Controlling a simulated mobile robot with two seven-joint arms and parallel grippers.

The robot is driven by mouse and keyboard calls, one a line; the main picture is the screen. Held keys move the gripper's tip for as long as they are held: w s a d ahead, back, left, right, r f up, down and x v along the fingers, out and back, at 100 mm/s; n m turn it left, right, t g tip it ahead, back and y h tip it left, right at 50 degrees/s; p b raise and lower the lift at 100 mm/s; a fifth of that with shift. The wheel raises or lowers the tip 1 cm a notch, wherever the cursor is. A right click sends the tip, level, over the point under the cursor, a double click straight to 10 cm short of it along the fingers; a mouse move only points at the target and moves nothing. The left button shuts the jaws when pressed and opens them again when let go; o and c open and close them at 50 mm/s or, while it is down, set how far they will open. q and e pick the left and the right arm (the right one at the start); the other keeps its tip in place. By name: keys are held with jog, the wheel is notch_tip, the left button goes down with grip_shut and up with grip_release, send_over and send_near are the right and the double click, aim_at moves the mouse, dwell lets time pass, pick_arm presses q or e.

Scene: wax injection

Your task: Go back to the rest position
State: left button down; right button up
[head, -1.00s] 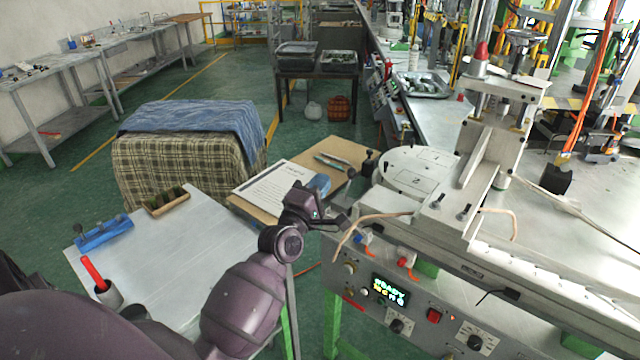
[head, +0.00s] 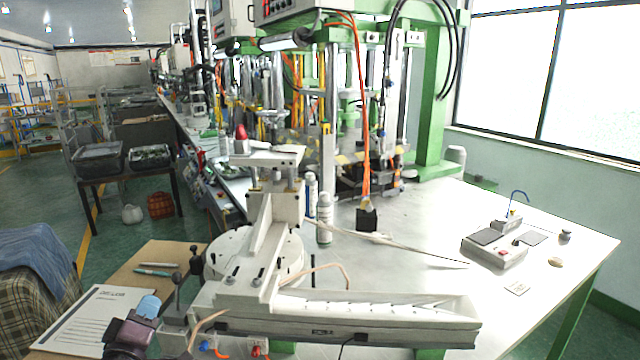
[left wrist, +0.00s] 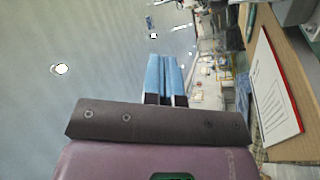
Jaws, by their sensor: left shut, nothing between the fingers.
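My left gripper (head: 148,306) shows at the lower left of the head view, with its purple wrist at the bottom edge. Its blue fingers cover part of a printed sheet (head: 88,318) that lies on a brown board (head: 168,256). In the left wrist view its blue fingers (left wrist: 165,62) lie side by side, shut, with nothing between them. The sheet also shows at the right of that view. My right gripper is in neither view.
The white wax injection machine (head: 262,255) stands just right of my left gripper. A dark clamp knob (head: 196,260) is close by. A bench with a small scale (head: 495,250) extends right. A cloth-covered block (head: 35,265) is at the left; green floor lies beyond.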

pick_arm(q)
jog(key=s+d+f+m+g, duration=0.3)
jog(key=s+f+m, duration=0.3)
jog(key=s+f, duration=0.6)
jog(key=s+d+f+m+g, duration=0.3)
jog(key=s+f+m+g, duration=0.2)
jog(key=s+f, duration=0.8)
jog(key=shift+d+m+h, duration=0.2)
jog(key=shift+m+h, duration=0.2)
jog(key=shift+m, duration=0.6)
dwell(1.6)
